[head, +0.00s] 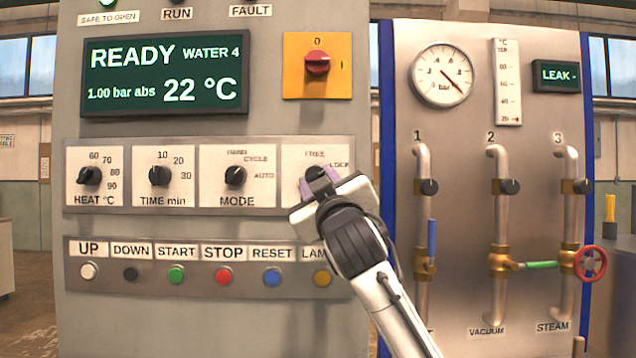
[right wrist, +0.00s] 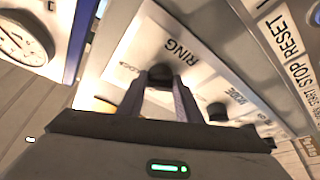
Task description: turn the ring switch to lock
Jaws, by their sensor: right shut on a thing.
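The ring switch (head: 316,173) is the rightmost black knob in the row on the grey panel, with FREE above it and LOCK at its upper right. My right gripper (head: 320,182) covers most of it and the label below it in the head view. In the right wrist view the ring switch (right wrist: 160,76) sits between the two fingers of my right gripper (right wrist: 160,90), under the word RING. The fingers are shut on the knob. Which mark its pointer faces is hidden. My left gripper is not in view.
The MODE knob (head: 235,176) is just left of the ring switch. A row of buttons, with the yellow LAMP button (head: 321,278), lies below. An orange plate with a red switch (head: 317,63) is above. Pipes and valves (head: 500,255) stand on the right panel.

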